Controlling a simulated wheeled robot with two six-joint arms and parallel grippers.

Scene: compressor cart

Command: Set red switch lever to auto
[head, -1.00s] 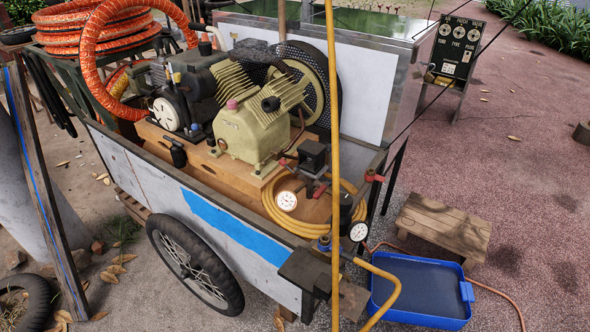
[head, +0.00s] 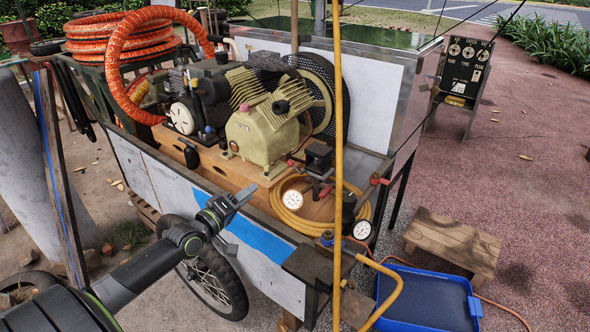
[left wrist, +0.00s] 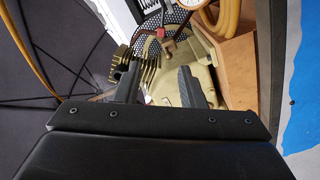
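A black switch box (head: 318,155) stands on the cart beside the compressor. A small red lever-like part (head: 326,191) shows just below it, and another red handle (head: 378,181) sits at the cart's right edge. I cannot tell which is the switch lever, nor read any auto mark. In the left wrist view a small red part (left wrist: 160,33) shows beyond the fingers. My left gripper (head: 242,196) is over the cart's near side, left of these red parts and apart from them. Its fingers (left wrist: 160,84) are spread with nothing held. My right gripper is not in view.
The cream compressor (head: 258,137) and its wheel guard fill the cart's middle. A coiled yellow hose (head: 290,218) and gauges lie near the switch. A yellow upright pole (head: 338,100) crosses in front. A blue tray (head: 430,300) and wooden stool (head: 452,243) stand at right.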

